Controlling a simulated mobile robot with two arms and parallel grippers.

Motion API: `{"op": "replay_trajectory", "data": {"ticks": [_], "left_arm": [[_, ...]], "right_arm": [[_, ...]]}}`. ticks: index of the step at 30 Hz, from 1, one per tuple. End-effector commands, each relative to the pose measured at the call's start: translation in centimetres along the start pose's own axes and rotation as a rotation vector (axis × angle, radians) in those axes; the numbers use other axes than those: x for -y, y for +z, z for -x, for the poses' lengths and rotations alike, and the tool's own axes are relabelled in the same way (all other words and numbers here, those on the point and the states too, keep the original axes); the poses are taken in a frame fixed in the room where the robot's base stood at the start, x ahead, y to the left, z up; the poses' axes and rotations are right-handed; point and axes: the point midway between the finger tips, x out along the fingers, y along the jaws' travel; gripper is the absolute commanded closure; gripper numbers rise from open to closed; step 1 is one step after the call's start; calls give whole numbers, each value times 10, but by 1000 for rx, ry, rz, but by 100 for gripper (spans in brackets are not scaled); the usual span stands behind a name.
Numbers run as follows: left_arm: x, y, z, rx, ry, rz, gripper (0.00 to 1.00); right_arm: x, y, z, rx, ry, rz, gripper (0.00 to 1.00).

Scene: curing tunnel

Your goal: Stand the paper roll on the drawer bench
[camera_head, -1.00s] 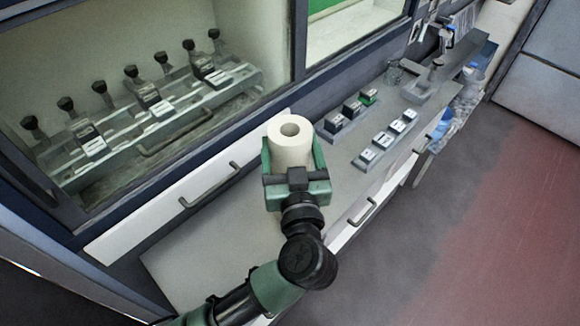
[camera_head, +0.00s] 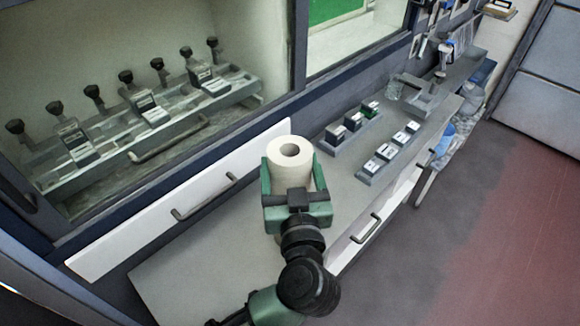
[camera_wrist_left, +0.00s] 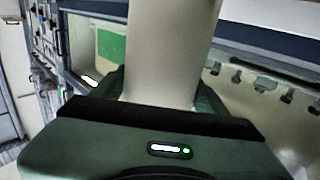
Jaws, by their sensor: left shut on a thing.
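The white paper roll (camera_head: 291,166) is upright in the head view, with its open core facing up. My left gripper (camera_head: 293,185) is shut on it, its green fingers on either side of the roll. In the left wrist view the roll (camera_wrist_left: 165,55) rises between the fingers. The grey top of the drawer bench (camera_head: 190,275) lies behind and below the gripper in the head view. The roll's lower end is hidden by the gripper, and I cannot tell its height above the bench. My right gripper is not in view.
Two racks of small blocks, a back one (camera_head: 334,138) and a front one (camera_head: 367,172), stand on the bench right of the roll. A glass beaker (camera_head: 393,88) stands farther back. The bench's near left part is bare. A glazed cabinet (camera_head: 130,35) runs behind.

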Motion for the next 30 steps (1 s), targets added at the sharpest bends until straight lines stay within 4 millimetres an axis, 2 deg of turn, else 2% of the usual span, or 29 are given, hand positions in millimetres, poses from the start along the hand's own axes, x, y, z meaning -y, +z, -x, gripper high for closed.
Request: {"op": "replay_trajectory", "data": {"ticks": [1, 2, 3, 4, 14, 16, 20, 30], "left_arm": [[0, -1, 0, -4, 0, 0, 98], [0, 1, 0, 1, 0, -2, 17], [0, 1, 0, 1, 0, -1, 6], [0, 1, 0, 1, 0, -1, 4], [0, 0, 0, 0, 0, 1, 4], [0, -2, 5, 3, 0, -1, 4], [0, -4, 25, 7, 1, -2, 4], [0, -4, 96, 5, 0, -2, 4]], "right_arm": [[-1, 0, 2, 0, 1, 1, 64], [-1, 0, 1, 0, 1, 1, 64], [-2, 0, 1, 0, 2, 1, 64], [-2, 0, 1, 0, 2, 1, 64], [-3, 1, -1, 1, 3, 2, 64], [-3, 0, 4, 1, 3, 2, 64], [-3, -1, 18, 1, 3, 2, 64], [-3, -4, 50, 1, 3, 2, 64]]}}
